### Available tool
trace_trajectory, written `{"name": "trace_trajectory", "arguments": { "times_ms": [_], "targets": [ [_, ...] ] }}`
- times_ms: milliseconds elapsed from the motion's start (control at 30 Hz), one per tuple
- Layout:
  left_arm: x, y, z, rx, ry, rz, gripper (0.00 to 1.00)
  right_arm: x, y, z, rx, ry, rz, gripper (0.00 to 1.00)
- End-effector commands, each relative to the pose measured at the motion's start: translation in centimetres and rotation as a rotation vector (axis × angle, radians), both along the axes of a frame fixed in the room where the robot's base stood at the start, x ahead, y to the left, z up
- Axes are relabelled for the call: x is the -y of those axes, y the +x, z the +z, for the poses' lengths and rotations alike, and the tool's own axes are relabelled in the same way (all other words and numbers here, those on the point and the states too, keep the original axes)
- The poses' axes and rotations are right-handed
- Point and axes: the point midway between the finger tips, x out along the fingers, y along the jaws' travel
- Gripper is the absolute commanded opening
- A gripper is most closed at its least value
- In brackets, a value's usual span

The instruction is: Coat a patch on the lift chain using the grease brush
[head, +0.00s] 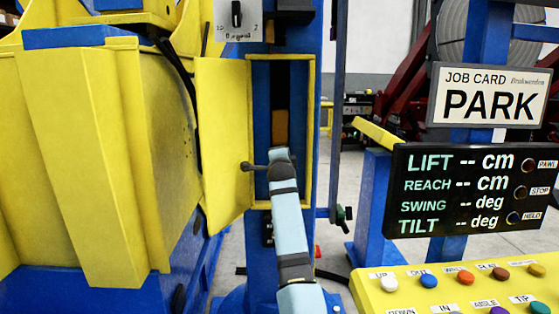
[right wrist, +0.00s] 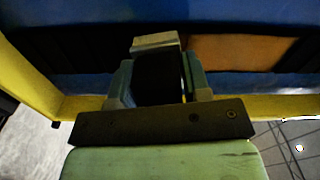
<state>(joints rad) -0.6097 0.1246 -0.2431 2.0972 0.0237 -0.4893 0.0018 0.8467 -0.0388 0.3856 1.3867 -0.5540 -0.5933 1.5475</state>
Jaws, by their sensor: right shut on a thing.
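A yellow-framed opening in the blue column shows a dark vertical strip (head: 280,80), which looks like the lift chain. An orange-brown patch (head: 281,128) lies on it; the patch also shows in the right wrist view (right wrist: 230,54). My right gripper (head: 279,158) is at the opening, just below the patch. In the right wrist view my right gripper (right wrist: 160,82) is shut on a dark block with a pale end (right wrist: 155,42), seemingly the grease brush. The pale end points at the dark strip, beside the patch; I cannot tell whether it touches. My left gripper is out of view.
A yellow door (head: 222,130) stands open left of the opening. A dark knobbed bar (head: 250,166) shows near its edge. The yellow button panel (head: 440,290) is at lower right, below a black readout board (head: 470,190) and a PARK job card (head: 490,97).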

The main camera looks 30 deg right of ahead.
Motion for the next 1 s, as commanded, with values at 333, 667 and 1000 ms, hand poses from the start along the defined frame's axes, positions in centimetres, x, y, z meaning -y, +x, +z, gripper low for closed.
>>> {"name": "trace_trajectory", "arguments": {
  "times_ms": [333,667,1000],
  "targets": [
    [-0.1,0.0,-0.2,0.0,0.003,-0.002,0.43,0.4,0.6,0.0,0.0,0.0,0.0,0.25],
    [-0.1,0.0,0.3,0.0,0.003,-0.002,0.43,0.5,0.7,0.7,0.001,0.0,0.0,0.25],
    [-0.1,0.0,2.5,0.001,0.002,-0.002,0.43,0.4,0.6,3.8,0.002,0.001,0.0,0.25]
  ]
}}
